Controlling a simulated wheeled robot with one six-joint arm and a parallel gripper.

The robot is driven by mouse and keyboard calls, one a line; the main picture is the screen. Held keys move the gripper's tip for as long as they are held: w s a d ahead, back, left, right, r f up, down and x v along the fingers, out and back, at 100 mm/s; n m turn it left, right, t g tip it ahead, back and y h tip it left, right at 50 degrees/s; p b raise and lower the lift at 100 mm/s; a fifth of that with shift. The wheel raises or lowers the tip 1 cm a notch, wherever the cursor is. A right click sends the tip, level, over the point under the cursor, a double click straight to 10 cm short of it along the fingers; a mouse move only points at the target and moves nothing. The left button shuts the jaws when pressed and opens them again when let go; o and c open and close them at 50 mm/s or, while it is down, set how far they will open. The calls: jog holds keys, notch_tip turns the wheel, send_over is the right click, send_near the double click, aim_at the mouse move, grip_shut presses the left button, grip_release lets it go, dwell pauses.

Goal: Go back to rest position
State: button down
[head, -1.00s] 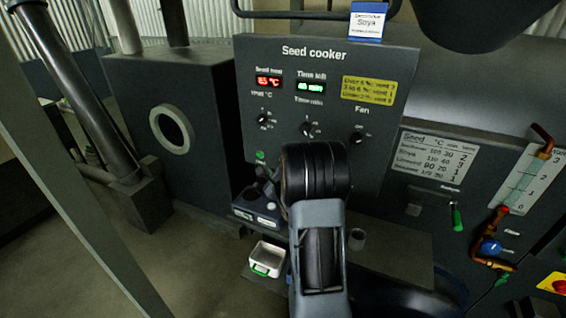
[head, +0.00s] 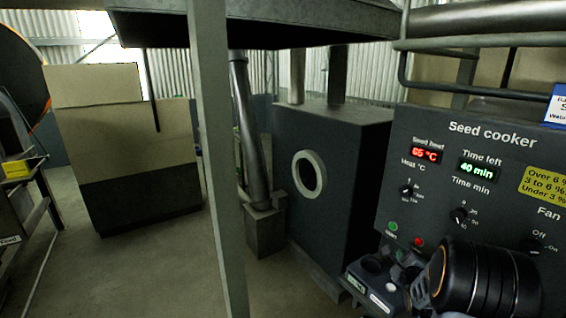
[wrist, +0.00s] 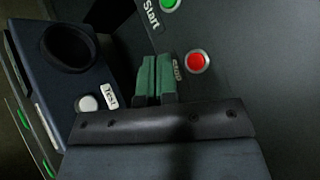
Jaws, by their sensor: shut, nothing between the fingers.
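My gripper (wrist: 155,80) shows in the wrist view with its two green-padded fingers together and nothing between them. It points at the dark seed cooker panel, close to a red button (wrist: 197,62) and left of it. In the head view my arm is at the lower right, in front of the seed cooker panel (head: 470,150); the fingers are hard to make out there. The panel shows 65 °C in red and 40 min in green.
A small tester (head: 375,285) with a round cup and a white button stands just left of my gripper; it also shows in the wrist view (wrist: 88,103). A grey post (head: 210,150) stands left of the dark box (head: 335,190). Open floor (head: 130,270) lies at the left.

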jog(key=s+f+n+g, duration=0.1)
jog(key=f, duration=0.1)
jog(key=f+n+g, duration=0.1)
jog(key=n, duration=0.1)
jog(key=s+f+n+g, duration=0.1)
jog(key=f, duration=0.1)
jog(key=shift+s+d+f+g, duration=0.2)
jog(key=shift+s+f+g, duration=0.1)
jog(key=shift+g, duration=0.1)
jog(key=s+n+g, duration=0.1)
jog(key=s+f+n+g, duration=0.1)
jog(key=n, duration=0.1)
jog(key=shift+s+a+f, duration=0.1)
jog(key=shift+a+f, duration=0.2)
jog(key=s+a+r+n+g+y, duration=0.2)
jog(key=s+a+r+n, duration=0.5)
jog(key=a, duration=0.5)
jog(key=s+a+r+n+g+y, duration=0.2)
jog(key=s+a+r+n, duration=0.5)
jog(key=s+a+n, duration=0.4)
jog(key=shift+s+a+r+n+g+y, duration=0.4)
jog(key=shift+a+n+g, duration=0.45)
jog(key=shift+n, duration=0.35)
